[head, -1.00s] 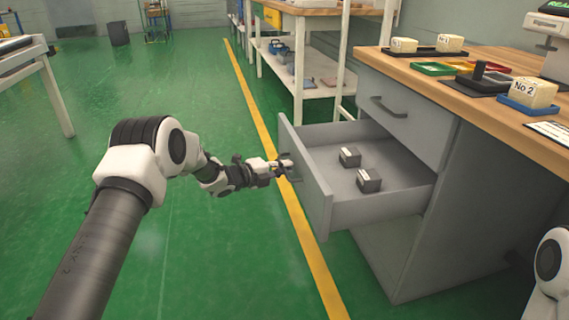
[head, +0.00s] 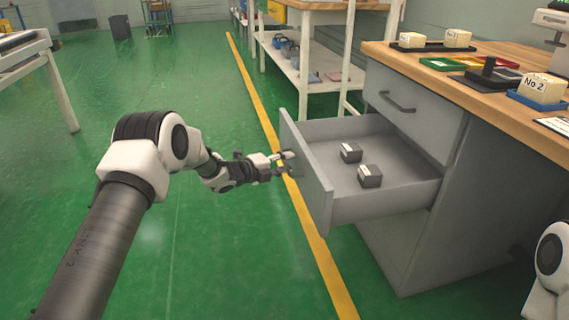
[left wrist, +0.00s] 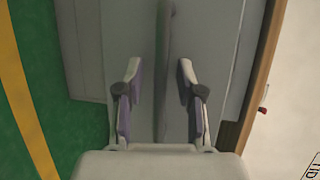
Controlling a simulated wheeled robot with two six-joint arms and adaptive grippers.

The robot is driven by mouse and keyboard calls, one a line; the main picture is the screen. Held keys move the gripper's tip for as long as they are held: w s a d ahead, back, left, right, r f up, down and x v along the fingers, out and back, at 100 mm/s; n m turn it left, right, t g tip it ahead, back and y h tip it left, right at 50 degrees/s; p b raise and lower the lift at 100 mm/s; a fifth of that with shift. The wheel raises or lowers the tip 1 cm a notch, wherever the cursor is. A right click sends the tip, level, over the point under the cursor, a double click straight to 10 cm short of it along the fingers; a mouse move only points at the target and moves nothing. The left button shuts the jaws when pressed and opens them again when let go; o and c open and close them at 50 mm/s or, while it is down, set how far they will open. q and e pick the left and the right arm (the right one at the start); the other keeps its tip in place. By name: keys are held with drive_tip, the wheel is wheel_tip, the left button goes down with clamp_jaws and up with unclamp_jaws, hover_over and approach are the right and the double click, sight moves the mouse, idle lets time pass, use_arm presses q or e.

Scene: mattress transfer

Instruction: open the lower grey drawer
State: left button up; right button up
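The lower grey drawer (head: 318,190) is pulled well out of the grey cabinet (head: 392,240) in the head view. My left gripper (head: 284,163) is just outside the drawer front. In the left wrist view its two fingers (left wrist: 158,72) are spread apart, with the drawer's grey bar handle (left wrist: 164,40) running between them and a gap on each side. My right gripper is out of view.
The closed upper drawer (head: 412,108) is above the open one. The wooden worktop (head: 530,125) carries trays and labelled blocks. A white-framed shelf (head: 318,72) stands behind. The green floor left of the yellow line (head: 300,218) is clear around my left arm.

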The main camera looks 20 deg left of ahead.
use_arm(q)
drive_tip(key=v, duration=1.2)
